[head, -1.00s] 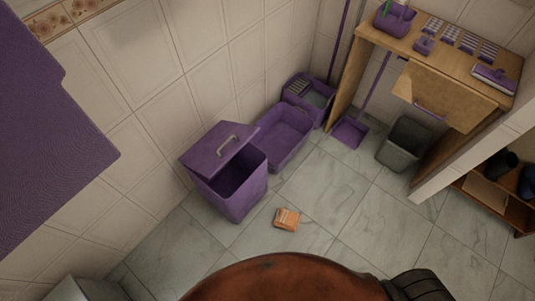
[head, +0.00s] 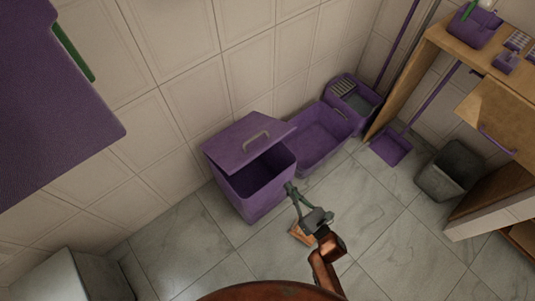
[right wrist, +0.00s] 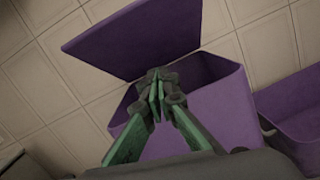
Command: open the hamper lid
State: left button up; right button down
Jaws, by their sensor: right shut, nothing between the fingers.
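The purple hamper (head: 268,197) stands on the floor against the tiled wall. Its lid (head: 232,147), with a metal handle (head: 257,141), is tilted partly open, and the dark inside shows. In the right wrist view the lid (right wrist: 130,40) rises behind the hamper body (right wrist: 215,95). My right gripper (head: 289,186) is shut and empty at the hamper's front right edge. In the right wrist view its fingertips (right wrist: 157,78) overlap the opening below the lid; contact cannot be told. My left gripper is not in view.
A purple basket (head: 318,150) and a purple mop bucket (head: 353,103) stand to the hamper's right. A grey bin (head: 448,172) is farther right.

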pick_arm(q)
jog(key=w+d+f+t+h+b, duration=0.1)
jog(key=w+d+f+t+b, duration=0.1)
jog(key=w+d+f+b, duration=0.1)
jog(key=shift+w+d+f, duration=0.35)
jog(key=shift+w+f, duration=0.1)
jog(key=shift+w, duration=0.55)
pick_arm(e)
jog(key=w+a+r+n+y, duration=0.1)
jog(key=w+a+r+n, duration=0.2)
jog(key=w+a+r, duration=0.5)
jog(key=shift+w+a+y, duration=0.3)
jog(key=shift+w+a, duration=0.25)
jog(key=shift+w, duration=0.3)
jog(key=shift+r, duration=0.15)
